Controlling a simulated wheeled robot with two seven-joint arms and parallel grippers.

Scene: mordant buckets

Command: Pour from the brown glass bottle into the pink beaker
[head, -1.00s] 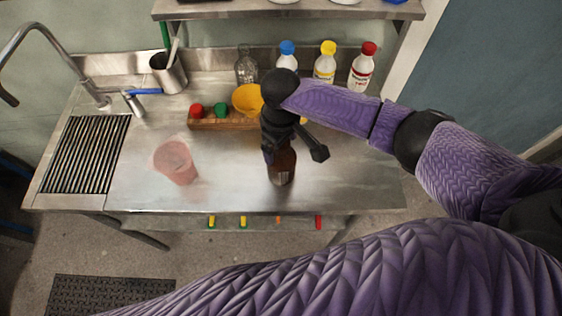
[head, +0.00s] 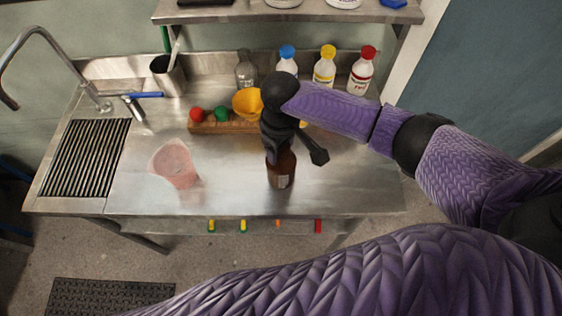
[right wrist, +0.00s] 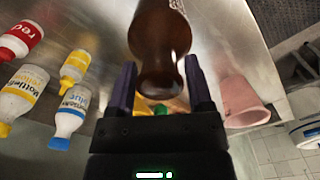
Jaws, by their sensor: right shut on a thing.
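The brown glass bottle (head: 281,172) is upright at the front middle of the steel bench in the head view. My right gripper (head: 278,150) comes down on it from above and is shut on its upper part. In the right wrist view the bottle (right wrist: 160,32) lies between the two fingers of the gripper (right wrist: 159,88). I cannot tell whether its base touches the bench. The pink beaker (head: 174,165) stands open on the bench to the left, well apart from the bottle. It also shows in the right wrist view (right wrist: 242,102). My left gripper is not in view.
A wooden block (head: 235,127) with red and green pieces and a yellow funnel (head: 247,102) is behind. Blue-, yellow- and red-capped bottles (head: 324,68) and a clear bottle (head: 246,72) stand at the back. A sink grate (head: 87,158) is left. Bench between bottle and beaker is clear.

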